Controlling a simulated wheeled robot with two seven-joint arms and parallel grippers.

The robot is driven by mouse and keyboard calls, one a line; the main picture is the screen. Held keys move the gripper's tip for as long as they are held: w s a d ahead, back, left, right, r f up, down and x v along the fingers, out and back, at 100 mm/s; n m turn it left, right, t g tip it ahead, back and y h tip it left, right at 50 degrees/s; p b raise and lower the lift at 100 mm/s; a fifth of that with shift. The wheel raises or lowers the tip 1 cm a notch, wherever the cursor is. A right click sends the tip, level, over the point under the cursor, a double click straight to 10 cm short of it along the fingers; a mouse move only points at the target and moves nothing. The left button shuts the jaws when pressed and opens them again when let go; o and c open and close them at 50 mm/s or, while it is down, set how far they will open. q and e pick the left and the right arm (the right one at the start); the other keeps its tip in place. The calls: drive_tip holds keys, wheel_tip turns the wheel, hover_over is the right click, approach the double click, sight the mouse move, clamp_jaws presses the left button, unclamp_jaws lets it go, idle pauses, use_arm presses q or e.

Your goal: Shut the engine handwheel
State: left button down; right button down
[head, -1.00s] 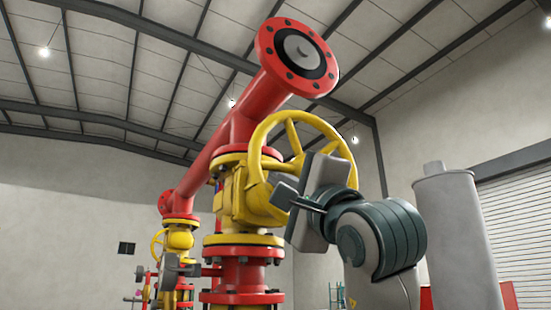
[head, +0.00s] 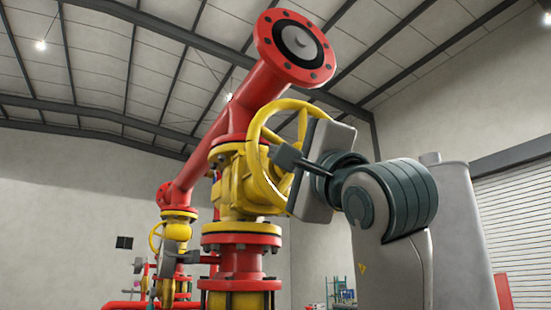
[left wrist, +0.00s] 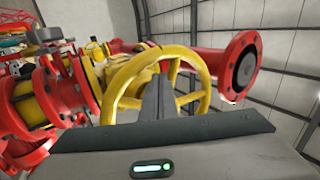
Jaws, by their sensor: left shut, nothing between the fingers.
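The yellow handwheel (head: 254,150) stands on the yellow valve body (head: 232,180) in the head view, partly hidden by my left gripper. It also shows in the left wrist view (left wrist: 118,82), its rim rising around my finger. My left gripper (head: 282,156) is shut and empty, its dark fingers pointing left at the wheel. In the left wrist view the shut fingers (left wrist: 160,92) overlap the inside of the wheel ring. I cannot tell whether they touch a spoke or the rim. My right gripper is not in view.
A red pipe with a round end flange (head: 295,48) rises above the wheel. A red flange stack (head: 240,255) stands below the valve. A smaller yellow handwheel (head: 155,238) is farther left. Open hall space lies to the right, with a roller door (head: 520,230).

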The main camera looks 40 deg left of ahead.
use_arm(q)
drive_tip(key=b+v, duration=0.4)
drive_tip(key=v, duration=0.2)
drive_tip(key=shift+f, duration=0.2)
idle(0.5)
drive_tip(key=shift+d+g, duration=0.1)
drive_tip(key=shift+g, duration=0.2)
